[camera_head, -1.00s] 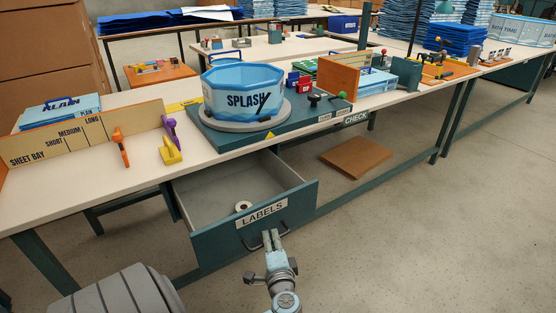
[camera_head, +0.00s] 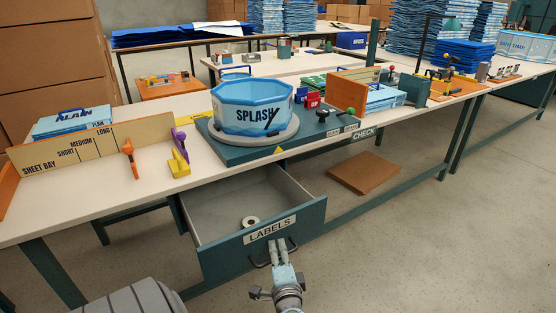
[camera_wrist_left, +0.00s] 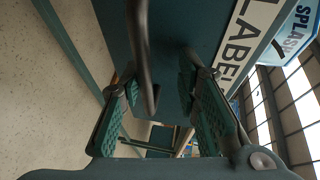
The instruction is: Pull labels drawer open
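The labels drawer (camera_head: 222,251) is a teal box under the front of the long table, marked LABELS, and it stands pulled out with its inside showing. A white roll (camera_head: 250,222) lies inside it. Its dark bar handle (camera_head: 260,264) is on the front face. My left gripper (camera_head: 279,246) is at that handle, in front of the drawer. In the left wrist view, the handle (camera_wrist_left: 147,70) lies between my two ridged fingers, nearer the left one; the fingers stand apart with a gap. My right gripper is not in view.
Above the drawer, the tabletop (camera_head: 110,203) holds a SPLASH tub (camera_head: 250,103) on a teal base, with orange and purple tools (camera_head: 130,158) to the left. A brown board (camera_head: 364,173) lies under the table.

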